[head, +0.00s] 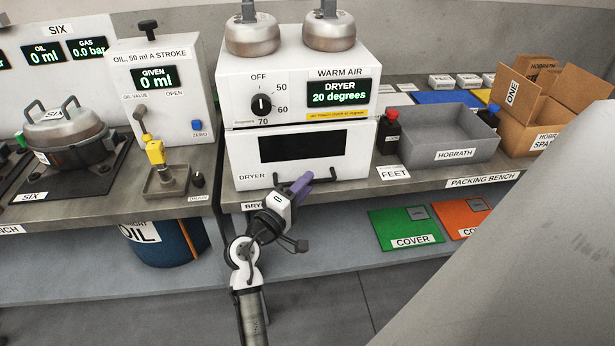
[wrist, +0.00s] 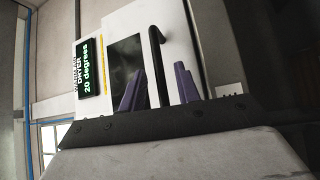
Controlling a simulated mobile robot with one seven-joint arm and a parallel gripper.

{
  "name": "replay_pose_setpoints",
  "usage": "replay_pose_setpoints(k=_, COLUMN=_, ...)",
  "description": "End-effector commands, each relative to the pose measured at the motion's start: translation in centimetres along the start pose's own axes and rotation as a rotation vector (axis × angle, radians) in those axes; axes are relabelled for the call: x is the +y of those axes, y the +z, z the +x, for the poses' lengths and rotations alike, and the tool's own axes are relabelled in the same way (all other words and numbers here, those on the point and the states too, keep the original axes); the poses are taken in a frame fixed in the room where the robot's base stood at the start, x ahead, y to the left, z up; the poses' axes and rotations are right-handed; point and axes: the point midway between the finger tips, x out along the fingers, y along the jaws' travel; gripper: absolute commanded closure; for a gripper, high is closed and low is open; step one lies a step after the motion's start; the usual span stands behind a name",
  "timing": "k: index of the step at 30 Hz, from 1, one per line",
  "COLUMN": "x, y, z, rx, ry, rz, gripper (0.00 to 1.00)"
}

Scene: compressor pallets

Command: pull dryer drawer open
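The dryer (head: 297,90) is a white box on the bench, reading 20 degrees. Its closed drawer (head: 250,165) has a dark window and the label DRYER. A black bar handle (head: 336,174) runs along the drawer's lower front; my gripper hides part of it. My gripper (head: 302,184) is at the handle, with purple fingers pointing at the drawer. In the wrist view, my gripper's two fingers (wrist: 158,90) stand apart, with the handle (wrist: 157,58) showing between them. A gap shows on each side of the handle, and I cannot tell whether either finger touches it.
Two metal vessels (head: 252,38) stand on the dryer. A grey HOBRATH tray (head: 452,155) and an open cardboard box (head: 535,110) stand to its right. An oil station (head: 165,85) stands left. Green and orange covers (head: 405,228) lie on the shelf below.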

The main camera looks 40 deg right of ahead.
Motion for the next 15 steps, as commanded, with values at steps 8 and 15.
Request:
replay_pose_setpoints(k=8, x=0.0, y=0.0, z=1.7, rx=0.001, ry=-0.001, rz=0.000, gripper=0.68)
replay_pose_setpoints(k=15, x=0.0, y=0.0, z=1.7, rx=0.002, ry=0.000, rz=0.001, gripper=0.70)
